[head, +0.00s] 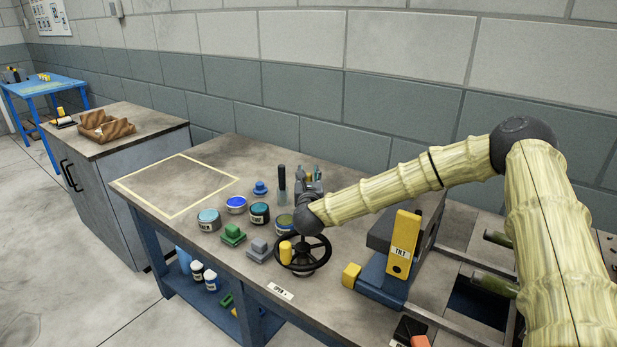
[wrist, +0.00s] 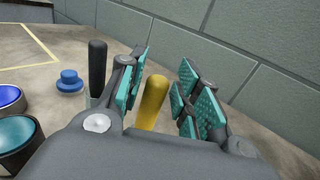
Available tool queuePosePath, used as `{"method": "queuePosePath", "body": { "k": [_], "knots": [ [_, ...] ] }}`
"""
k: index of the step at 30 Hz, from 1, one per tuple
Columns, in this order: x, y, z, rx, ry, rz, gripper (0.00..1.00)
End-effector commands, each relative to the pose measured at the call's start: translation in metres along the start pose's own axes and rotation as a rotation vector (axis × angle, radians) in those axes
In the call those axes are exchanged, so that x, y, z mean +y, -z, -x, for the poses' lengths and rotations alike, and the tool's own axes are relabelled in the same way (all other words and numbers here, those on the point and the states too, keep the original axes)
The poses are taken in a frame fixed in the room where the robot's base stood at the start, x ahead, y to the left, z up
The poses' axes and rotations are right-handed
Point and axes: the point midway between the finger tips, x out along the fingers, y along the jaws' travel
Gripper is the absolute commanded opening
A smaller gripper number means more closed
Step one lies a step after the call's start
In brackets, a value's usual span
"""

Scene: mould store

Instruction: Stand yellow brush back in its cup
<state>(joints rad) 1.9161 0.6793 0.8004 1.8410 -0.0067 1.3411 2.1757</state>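The yellow brush shows in the wrist view as a yellow handle (wrist: 153,103), tilted, between the teal-padded fingers of my gripper (wrist: 165,95). The fingers are spread, with a clear gap between the handle and the right pads. The brush's lower end is hidden by the gripper body. In the head view my gripper (head: 312,178) is over the back of the bench and the yellow brush cannot be made out. Left of it, a dark handle (head: 282,174) stands upright in a clear cup (head: 282,198). The cup shows partly in the wrist view (wrist: 92,102). No empty cup is visible.
Paint tins (head: 209,221) and a blue knobbed piece (head: 261,188) stand left of my gripper. A black handwheel (head: 325,252) and a blue-and-yellow tilt fixture (head: 404,245) are in front and right. The taped rectangle (head: 175,185) is clear. A block wall rises behind.

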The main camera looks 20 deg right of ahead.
Motion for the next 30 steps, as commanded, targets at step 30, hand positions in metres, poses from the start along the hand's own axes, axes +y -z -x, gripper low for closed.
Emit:
{"method": "queuePosePath", "body": {
  "k": [30],
  "knots": [
    [-0.001,-0.088,0.0,0.0,0.001,-0.001,0.47]
  ]
}}
